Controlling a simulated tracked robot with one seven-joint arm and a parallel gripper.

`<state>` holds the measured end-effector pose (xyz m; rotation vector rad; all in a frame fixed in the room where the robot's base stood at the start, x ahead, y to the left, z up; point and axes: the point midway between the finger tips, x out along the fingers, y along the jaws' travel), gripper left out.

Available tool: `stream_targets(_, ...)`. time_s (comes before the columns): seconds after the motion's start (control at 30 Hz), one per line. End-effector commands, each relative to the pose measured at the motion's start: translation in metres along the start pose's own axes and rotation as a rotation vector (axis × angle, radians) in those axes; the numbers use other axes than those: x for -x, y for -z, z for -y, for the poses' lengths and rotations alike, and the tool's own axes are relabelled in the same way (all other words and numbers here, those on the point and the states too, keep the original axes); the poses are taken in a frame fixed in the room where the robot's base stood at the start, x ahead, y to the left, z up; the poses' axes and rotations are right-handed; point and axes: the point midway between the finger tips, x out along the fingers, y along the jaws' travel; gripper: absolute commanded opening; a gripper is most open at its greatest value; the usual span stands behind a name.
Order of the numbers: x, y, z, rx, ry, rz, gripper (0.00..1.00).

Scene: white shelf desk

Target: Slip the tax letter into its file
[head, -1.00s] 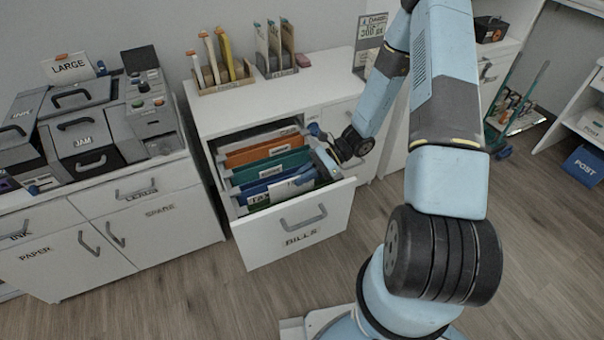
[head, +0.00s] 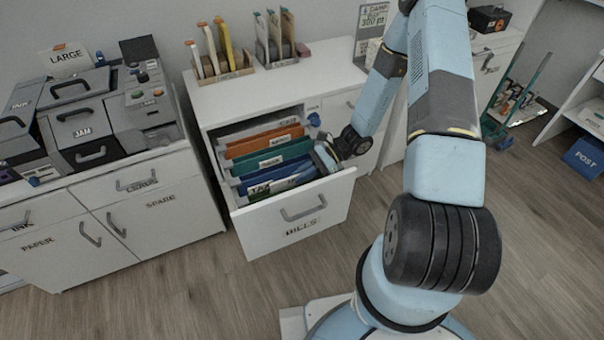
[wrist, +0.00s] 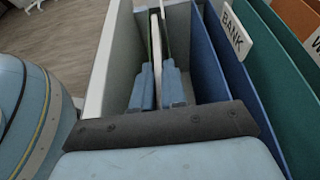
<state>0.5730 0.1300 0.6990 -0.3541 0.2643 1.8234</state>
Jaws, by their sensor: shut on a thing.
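The BILLS drawer (head: 290,222) is pulled open, with several coloured hanging files in it. The green TAX file (head: 262,189) is the front one, just behind the drawer front. My gripper (head: 322,160) reaches down into the drawer's right end. In the wrist view the fingers (wrist: 157,88) are shut on the tax letter (wrist: 156,38), seen edge-on as a thin pale strip. Thin green file edges (wrist: 165,30) show on both sides of the letter, so it appears to be between the file's walls. Its lower edge is hidden.
The blue BANK file (wrist: 236,36) stands right behind, close to my fingers. Teal (head: 272,156) and orange (head: 265,140) files are farther back. A counter with grey boxes (head: 85,120) stands at left.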

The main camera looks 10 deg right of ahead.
Motion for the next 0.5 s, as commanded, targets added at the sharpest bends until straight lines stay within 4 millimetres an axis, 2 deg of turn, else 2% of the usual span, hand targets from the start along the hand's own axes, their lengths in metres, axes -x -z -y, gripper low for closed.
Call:
stream_targets(0.23, -0.0012, 0.0033, -0.0014, -0.004, -0.002, -0.006, 0.0)
stream_targets(0.27, -0.0013, 0.0034, -0.0014, -0.004, -0.002, -0.007, 0.13)
stream_targets(0.5, 0.0004, 0.0044, -0.0018, -0.005, -0.002, -0.009, 0.36)
